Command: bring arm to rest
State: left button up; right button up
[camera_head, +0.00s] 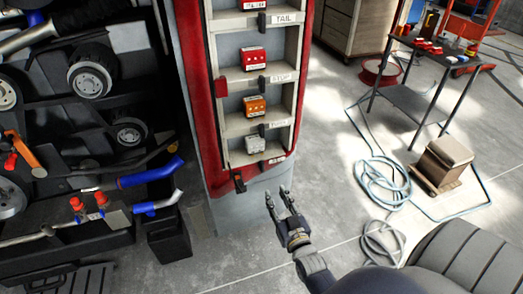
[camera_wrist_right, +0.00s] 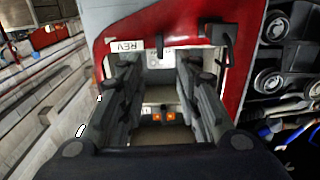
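My right gripper (camera_head: 277,194) is in front of the lower end of the red-framed lamp panel (camera_head: 193,60), above the floor. Its two fingers are apart and empty. In the right wrist view the fingers of the right gripper (camera_wrist_right: 160,72) stand apart, with the panel's REV label (camera_wrist_right: 126,46) and an orange lamp (camera_wrist_right: 164,116) visible beyond them. My left gripper is in neither view.
The panel holds a red lamp (camera_head: 253,58), an orange lamp (camera_head: 254,105) and a white lamp (camera_head: 254,144). A coiled hose (camera_head: 383,183), brown box (camera_head: 444,160) and black table (camera_head: 420,102) stand right.

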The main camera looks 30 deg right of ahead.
jog(key=s+a+f+n+g+y, duration=0.1)
jog(key=s+a+f+g, duration=0.3)
jog(key=f, duration=0.5)
jog(key=s+a+f+n+g+y, duration=0.1)
jog(key=s+a+f+g+y, duration=0.3)
jog(key=f, duration=0.6)
jog(key=s+a+f+n+h, duration=0.1)
jog(key=s+a+f, duration=0.1)
jog(key=s+f, duration=0.55)
jog(key=s+f+n+g, duration=0.1)
jog(key=s+f+g, duration=0.3)
jog(key=s+f, duration=0.3)
jog(key=s+a+f+n+g, duration=0.1)
jog(key=s+f+g, duration=0.3)
jog(key=s, duration=1.4)
notch_tip(320, 180, down, 3)
jog(key=shift+s+f+g, duration=0.15)
jog(key=shift+g, duration=0.15)
